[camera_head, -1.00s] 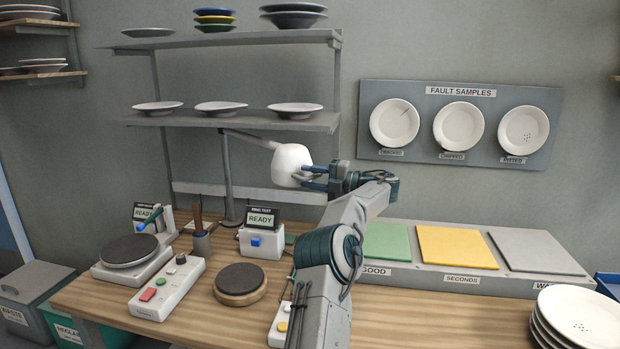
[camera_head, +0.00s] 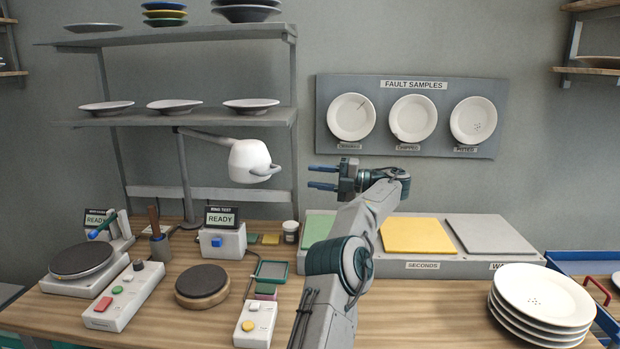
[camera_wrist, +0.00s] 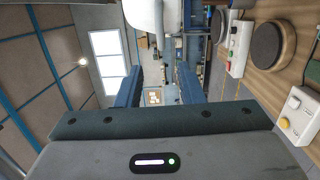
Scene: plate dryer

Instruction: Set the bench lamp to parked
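The bench lamp (camera_head: 250,160) has a white rounded head on a grey arm, with its post standing at the back of the bench under the shelves. My gripper (camera_head: 310,178) is to the right of the lamp head, slightly below it, with its blue fingers pointing left toward it. The fingers look spread apart with nothing between them, and a gap shows between fingertips and lamp. In the wrist view, the fingers (camera_wrist: 158,85) are apart, and part of the white lamp head (camera_wrist: 145,15) shows at the top edge.
The FAULT SAMPLES board (camera_head: 411,115) hangs on the wall behind. Shelves with plates (camera_head: 172,105) stand above the lamp. Below lie the READY box (camera_head: 222,240), a round pad (camera_head: 203,285) and button boxes (camera_head: 125,295). A plate stack (camera_head: 543,300) stands at right.

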